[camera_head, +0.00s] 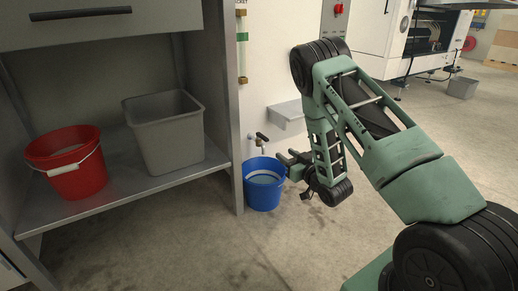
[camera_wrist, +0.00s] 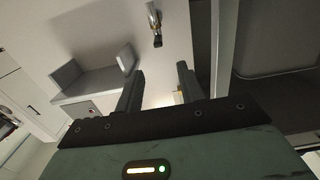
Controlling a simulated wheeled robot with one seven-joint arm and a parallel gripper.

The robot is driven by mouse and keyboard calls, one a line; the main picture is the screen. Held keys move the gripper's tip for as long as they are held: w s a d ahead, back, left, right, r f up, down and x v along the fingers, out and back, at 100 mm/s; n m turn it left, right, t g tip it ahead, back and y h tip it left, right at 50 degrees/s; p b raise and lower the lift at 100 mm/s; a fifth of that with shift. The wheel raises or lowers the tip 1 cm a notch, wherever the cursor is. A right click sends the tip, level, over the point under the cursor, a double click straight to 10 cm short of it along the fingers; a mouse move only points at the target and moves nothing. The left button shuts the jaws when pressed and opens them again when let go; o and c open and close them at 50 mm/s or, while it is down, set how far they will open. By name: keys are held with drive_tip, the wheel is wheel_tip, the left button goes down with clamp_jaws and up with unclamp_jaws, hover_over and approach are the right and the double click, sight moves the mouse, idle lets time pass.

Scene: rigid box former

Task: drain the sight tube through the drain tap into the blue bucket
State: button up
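The sight tube (camera_head: 242,45) runs vertically up the pale panel, with a green band and brass fittings. The drain tap (camera_head: 259,143) sticks out low on that panel with a dark handle. The blue bucket (camera_head: 264,188) stands upright on the floor below the tap, with a pale band inside it. My gripper (camera_head: 284,158) is at the right of the bucket's rim, lower than the tap; I cannot tell whether it touches the rim. In the wrist view my gripper (camera_wrist: 157,72) is open with nothing between its fingers.
A shelf (camera_head: 130,182) at left holds a red bucket (camera_head: 80,176) and a grey bin (camera_head: 166,140). A grey bracket (camera_head: 287,114) juts from the panel above my gripper. The shelf's upright post (camera_head: 234,150) stands left of the blue bucket. Floor in front is clear.

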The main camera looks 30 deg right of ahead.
drive_tip(key=b, duration=0.9)
approach(257, 133)
drive_tip(key=w, duration=0.4)
drive_tip(key=w+f, duration=0.1)
drive_tip(key=w, duration=0.1)
drive_tip(key=shift+w+d, duration=0.2)
drive_tip(key=shift+w+r, duration=0.15)
drive_tip(key=shift+w, duration=0.6)
clamp_jaws()
